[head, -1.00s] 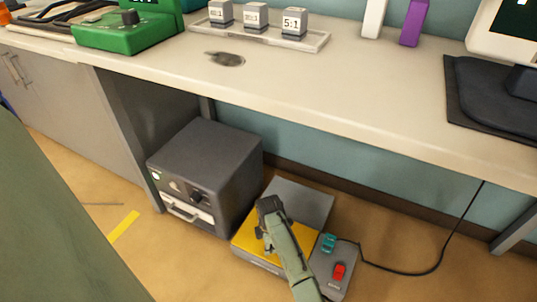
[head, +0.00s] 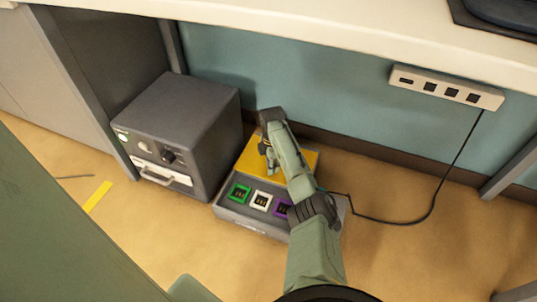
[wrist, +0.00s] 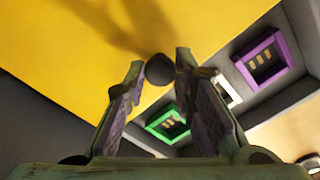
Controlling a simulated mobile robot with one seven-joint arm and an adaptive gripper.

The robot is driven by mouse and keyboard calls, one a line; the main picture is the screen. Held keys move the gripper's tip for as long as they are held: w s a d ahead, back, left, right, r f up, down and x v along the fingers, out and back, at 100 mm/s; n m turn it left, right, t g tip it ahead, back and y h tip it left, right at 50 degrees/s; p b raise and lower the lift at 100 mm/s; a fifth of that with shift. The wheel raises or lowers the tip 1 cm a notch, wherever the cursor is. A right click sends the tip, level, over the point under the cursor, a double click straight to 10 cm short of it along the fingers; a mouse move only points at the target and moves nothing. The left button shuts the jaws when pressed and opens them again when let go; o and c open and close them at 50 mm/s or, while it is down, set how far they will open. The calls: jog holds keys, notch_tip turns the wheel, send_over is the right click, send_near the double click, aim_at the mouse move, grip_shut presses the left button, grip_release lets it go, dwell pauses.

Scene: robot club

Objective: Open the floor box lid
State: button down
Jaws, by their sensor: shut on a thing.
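The floor box (head: 248,219) is a low grey box on the floor under the bench. Its yellow lid (head: 252,158) lies flat over the back part; the front part is uncovered. A green-framed socket (head: 239,192), a white one (head: 261,201) and a purple one (head: 282,209) show there. My gripper (head: 265,148) is over the lid. In the wrist view its fingers (wrist: 158,75) are shut on a dark round knob (wrist: 159,69) on the lid (wrist: 80,45). My arm hides the box's right part.
A dark grey cabinet unit (head: 178,128) with a handle stands close at the left of the box. A black cord (head: 425,215) runs from the box's right to a power strip (head: 447,88) on the wall. The floor (head: 430,260) at the front right is clear.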

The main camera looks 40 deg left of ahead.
jog(key=c, duration=1.3)
grip_release()
jog(key=shift+c, duration=0.2)
notch_tip(320, 180, up, 12)
